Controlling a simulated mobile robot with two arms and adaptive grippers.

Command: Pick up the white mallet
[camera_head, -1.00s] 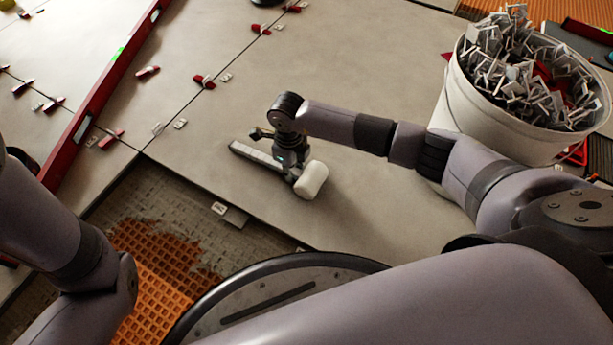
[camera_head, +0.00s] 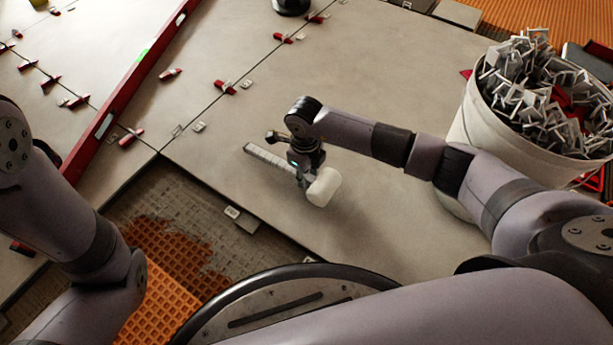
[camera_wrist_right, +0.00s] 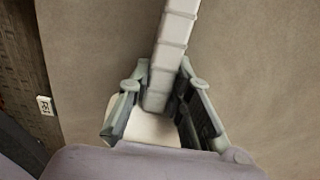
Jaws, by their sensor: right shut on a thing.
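The white mallet (camera_head: 324,187) has a pale cylindrical head and a ribbed grey-white handle that reaches up and left over the grey tile (camera_head: 390,225) in the head view. My right gripper (camera_head: 303,180) is shut on the handle close to the head. In the right wrist view the handle (camera_wrist_right: 174,45) runs between the two fingers of the right gripper (camera_wrist_right: 160,92), with part of the white head below them. I cannot tell whether the mallet touches the tile. My left arm shows at the left edge, but its gripper is out of view.
A white bucket (camera_head: 490,125) full of grey clips stands at the right. A red level (camera_head: 125,85) lies across the tiles at the left. Red wedges and clips sit along the tile joints. An untiled patch with orange mat (camera_head: 165,250) lies at the lower left.

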